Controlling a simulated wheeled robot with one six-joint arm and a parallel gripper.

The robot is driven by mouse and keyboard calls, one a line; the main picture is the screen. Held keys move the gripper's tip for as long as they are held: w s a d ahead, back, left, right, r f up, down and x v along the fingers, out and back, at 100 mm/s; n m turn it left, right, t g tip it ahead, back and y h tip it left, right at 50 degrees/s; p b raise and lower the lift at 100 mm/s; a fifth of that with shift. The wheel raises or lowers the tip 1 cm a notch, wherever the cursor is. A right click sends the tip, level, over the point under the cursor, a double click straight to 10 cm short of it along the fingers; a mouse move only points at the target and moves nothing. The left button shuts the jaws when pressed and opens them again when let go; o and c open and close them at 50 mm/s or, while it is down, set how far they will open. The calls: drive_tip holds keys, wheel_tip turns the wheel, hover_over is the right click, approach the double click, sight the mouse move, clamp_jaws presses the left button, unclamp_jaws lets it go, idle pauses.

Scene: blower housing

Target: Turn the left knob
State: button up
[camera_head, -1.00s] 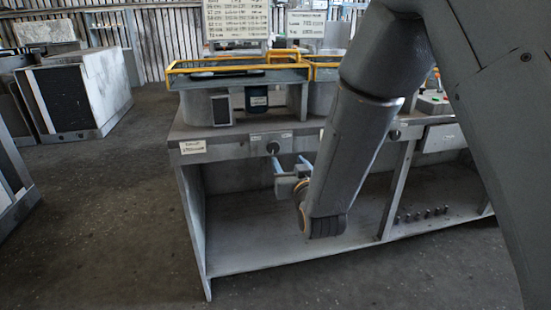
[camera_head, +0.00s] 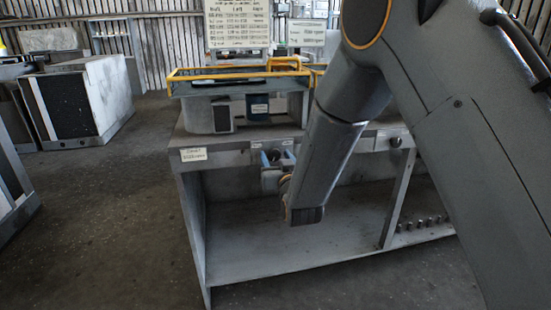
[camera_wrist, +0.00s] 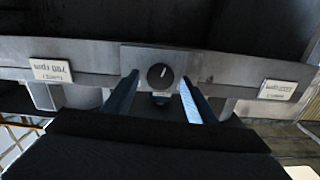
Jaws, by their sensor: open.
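The left knob (camera_head: 274,154) is a dark round knob on the grey front panel of the bench, below the blower housing. In the wrist view, the knob (camera_wrist: 160,76) is black with a white pointer mark pointing nearly straight up in that picture. My gripper (camera_head: 276,161) is open, its blue fingers at the knob. The wrist view shows my gripper (camera_wrist: 158,98) with one finger on each side of the knob and gaps between. I cannot tell how far the fingertips reach along it. The arm hides part of the panel to the right.
A second dark knob (camera_head: 396,141) sits further right on the panel. A white label (camera_head: 193,154) is at the panel's left end. The yellow-railed blower housing (camera_head: 233,112) stands on top. The shelf space (camera_head: 250,245) below is open.

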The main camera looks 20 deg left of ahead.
drive_tip(key=c, duration=1.1)
drive_tip(key=shift+o, duration=0.2)
drive_tip(key=shift+m+b, duration=0.35)
drive_tip(key=shift+m, duration=1.05)
drive_tip(key=o, duration=1.1)
drive_tip(key=shift+c, duration=0.2)
drive_tip(key=shift+d, duration=0.1)
